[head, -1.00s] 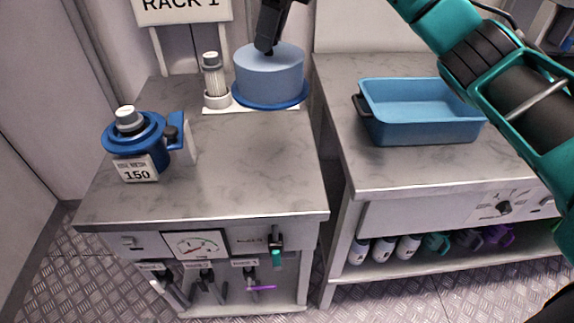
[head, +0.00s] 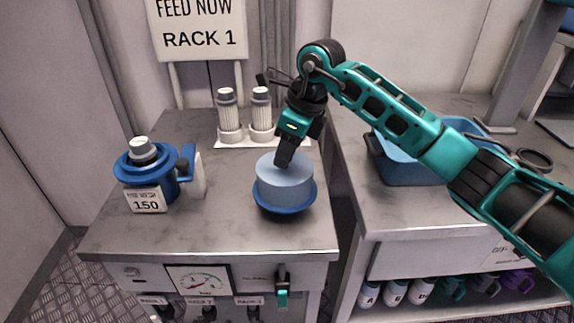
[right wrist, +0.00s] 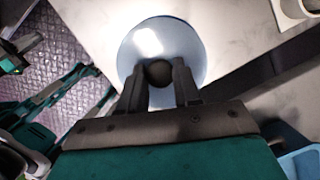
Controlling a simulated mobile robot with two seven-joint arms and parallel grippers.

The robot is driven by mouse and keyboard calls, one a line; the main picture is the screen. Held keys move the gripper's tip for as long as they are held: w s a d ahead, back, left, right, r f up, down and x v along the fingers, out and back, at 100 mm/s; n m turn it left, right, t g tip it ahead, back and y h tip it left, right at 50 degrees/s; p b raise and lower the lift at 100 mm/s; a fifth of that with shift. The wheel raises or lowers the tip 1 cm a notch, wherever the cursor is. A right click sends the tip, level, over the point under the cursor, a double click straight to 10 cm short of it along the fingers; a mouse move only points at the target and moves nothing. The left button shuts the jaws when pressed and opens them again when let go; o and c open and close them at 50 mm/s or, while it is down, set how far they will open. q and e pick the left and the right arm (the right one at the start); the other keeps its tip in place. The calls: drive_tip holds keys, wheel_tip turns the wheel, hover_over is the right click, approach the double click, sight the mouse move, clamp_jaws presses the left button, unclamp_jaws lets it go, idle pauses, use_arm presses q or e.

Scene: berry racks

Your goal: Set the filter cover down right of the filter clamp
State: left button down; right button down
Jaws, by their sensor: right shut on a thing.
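The filter cover (head: 285,182), a pale blue translucent dome with a darker blue rim, is over the left counter, right of the filter clamp and apart from it. My right gripper (head: 281,164) points down and is shut on the cover's top knob. The right wrist view shows the dark knob (right wrist: 159,73) between the fingers and the round cover (right wrist: 185,42) below. I cannot tell whether the rim touches the counter. The filter clamp (head: 148,168), blue with a grey cap and a "150" label, stands at the counter's left.
Two white filters (head: 230,115) stand upright on a white base at the back of the left counter (head: 215,235), below the RACK 1 sign (head: 200,30). A blue bin (head: 405,165) is on the right counter, across a gap. The front of the left counter is clear.

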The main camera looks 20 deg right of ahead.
drive_tip(key=shift+f, duration=1.95)
drive_tip(key=shift+f, duration=0.1)
drive_tip(key=c, duration=0.8)
unclamp_jaws()
drive_tip(key=shift+r, duration=0.3)
drive_tip(key=v, duration=1.1)
drive_tip(key=shift+s+d+r, duration=0.1)
drive_tip(key=shift+r, duration=0.2)
